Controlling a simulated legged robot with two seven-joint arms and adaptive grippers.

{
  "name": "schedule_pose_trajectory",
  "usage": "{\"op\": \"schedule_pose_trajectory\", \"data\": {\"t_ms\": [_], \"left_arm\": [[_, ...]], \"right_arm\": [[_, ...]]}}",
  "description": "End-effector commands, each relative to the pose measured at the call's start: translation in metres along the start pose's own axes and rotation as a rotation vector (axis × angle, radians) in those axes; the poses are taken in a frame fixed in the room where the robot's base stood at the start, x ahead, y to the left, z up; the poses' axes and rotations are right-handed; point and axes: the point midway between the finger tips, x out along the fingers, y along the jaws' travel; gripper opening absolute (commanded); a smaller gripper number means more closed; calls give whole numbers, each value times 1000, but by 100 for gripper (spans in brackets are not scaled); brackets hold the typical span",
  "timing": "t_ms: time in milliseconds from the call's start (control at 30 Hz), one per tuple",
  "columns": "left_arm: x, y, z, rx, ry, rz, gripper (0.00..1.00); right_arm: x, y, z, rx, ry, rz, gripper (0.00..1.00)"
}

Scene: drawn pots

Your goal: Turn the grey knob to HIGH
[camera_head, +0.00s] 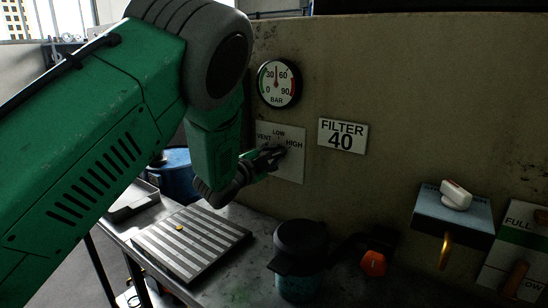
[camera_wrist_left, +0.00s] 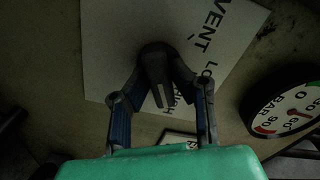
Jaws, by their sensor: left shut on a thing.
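The grey knob (camera_wrist_left: 155,70) sits on a pale panel (camera_wrist_left: 110,50) lettered VENT, LOW and HIGH. In the wrist view the two fingers of my left gripper (camera_wrist_left: 160,82) close in on the knob from both sides. A pale line on the knob points down in that picture, toward the HIGH side; I cannot tell whether it lines up with HIGH. In the head view my left gripper (camera_head: 276,154) is at the wall panel (camera_head: 291,170) and hides most of the knob. My right gripper is not in view.
A round BAR gauge (camera_head: 279,83) is above the panel and a FILTER 40 sign (camera_head: 343,136) right of it. Below are a striped plate (camera_head: 190,243), a dark-lidded canister (camera_head: 300,260) and an orange object (camera_head: 373,263). A blue-grey ledge (camera_head: 453,213) juts out at right.

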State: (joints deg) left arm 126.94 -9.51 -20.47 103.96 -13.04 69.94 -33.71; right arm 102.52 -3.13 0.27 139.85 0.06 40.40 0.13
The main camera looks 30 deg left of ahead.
Motion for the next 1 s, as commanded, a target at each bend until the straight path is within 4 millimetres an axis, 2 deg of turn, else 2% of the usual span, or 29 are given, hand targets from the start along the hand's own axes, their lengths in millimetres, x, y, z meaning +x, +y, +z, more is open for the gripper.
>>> {"op": "schedule_pose_trajectory", "data": {"t_ms": [33, 367, 400, 433, 767, 867, 1000], "left_arm": [[-2, 8, 3, 1, -10, 17, 0], [-2, 8, 3, 2, -9, 17, 0], [-2, 8, 3, 2, -9, 16, 29], [-2, 8, 3, 2, -8, 16, 38], [-4, 2, 0, 3, -2, 5, 38], [-11, 2, 0, 3, -3, 4, 38], [-35, 2, 1, 3, -5, 6, 38]], "right_arm": [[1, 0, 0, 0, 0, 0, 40], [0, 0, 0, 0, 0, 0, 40], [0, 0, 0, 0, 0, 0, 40], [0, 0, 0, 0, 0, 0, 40], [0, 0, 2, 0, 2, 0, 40], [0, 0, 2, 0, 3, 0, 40], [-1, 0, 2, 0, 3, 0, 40]]}}
